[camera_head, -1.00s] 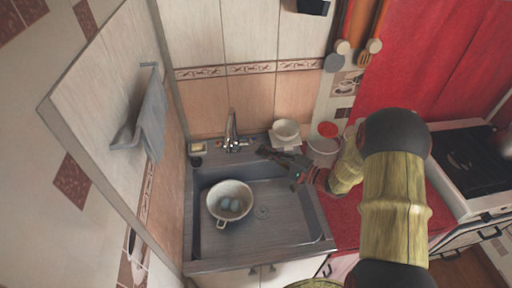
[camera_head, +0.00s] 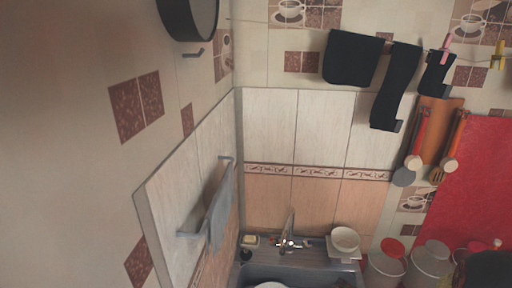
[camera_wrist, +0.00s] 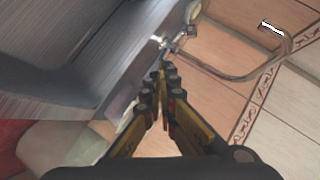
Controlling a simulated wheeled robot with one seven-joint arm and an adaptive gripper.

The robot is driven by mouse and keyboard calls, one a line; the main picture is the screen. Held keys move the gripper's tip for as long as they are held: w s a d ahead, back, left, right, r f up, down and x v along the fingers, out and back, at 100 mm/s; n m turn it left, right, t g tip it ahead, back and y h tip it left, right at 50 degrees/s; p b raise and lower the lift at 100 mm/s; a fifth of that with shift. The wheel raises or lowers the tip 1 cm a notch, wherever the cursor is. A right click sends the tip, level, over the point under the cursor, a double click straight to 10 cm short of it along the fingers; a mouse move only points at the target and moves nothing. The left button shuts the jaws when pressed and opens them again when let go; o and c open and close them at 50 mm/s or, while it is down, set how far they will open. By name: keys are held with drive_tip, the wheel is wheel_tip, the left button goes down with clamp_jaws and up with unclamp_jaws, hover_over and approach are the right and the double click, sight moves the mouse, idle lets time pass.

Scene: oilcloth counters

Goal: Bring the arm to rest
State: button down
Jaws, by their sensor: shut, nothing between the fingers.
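My gripper (camera_wrist: 163,90) shows in the wrist view with its two fingers brought together and nothing between them. Its tips point toward the base of the metal faucet (camera_wrist: 225,70), close to the sink's back edge. The grey sink (camera_wrist: 60,75) fills the upper left of the wrist view. In the head view the gripper is not clearly seen; a dark rounded part of my arm (camera_head: 490,270) shows at the lower right corner.
In the head view, the faucet (camera_head: 288,232) and a white bowl (camera_head: 345,240) stand at the sink's back. Buckets (camera_head: 430,260) stand to the right. A grey towel (camera_head: 220,210) hangs on the left wall. Dark cloths (camera_head: 352,58) and utensils (camera_head: 415,140) hang on the back wall.

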drive_tip(key=s+d+f+g+h, duration=0.1)
drive_tip(key=d+h, duration=0.1)
drive_tip(key=d, duration=0.1)
drive_tip(key=s+d+f+g+h, duration=0.1)
drive_tip(key=d+h, duration=0.1)
drive_tip(key=d, duration=0.2)
drive_tip(key=s+d+f+n+g+h, duration=0.1)
drive_tip(key=d+h, duration=0.1)
drive_tip(key=d, duration=0.1)
drive_tip(key=shift+s+d+f, duration=0.15)
drive_tip(key=shift+s, duration=0.1)
drive_tip(key=s+d+r+n+g+h+b, duration=0.1)
drive_tip(key=s+d+r+n+g+h, duration=0.15)
drive_tip(key=s+r+g, duration=0.55)
drive_tip(key=s+a+r+n+t+y+b, duration=0.1)
drive_tip(key=s+a+r+t, duration=0.1)
drive_tip(key=s+a+r, duration=0.5)
drive_tip(key=s+a+r+n+t+y+b, duration=0.1)
drive_tip(key=s+a+r+n+t+b, duration=0.1)
drive_tip(key=s+a+r, duration=0.6)
drive_tip(key=a+r, duration=0.4)
drive_tip(key=a, duration=0.5)
drive_tip(key=shift+s+r+t, duration=0.2)
drive_tip(key=shift+r+t, duration=0.05)
drive_tip(key=shift+t, duration=0.05)
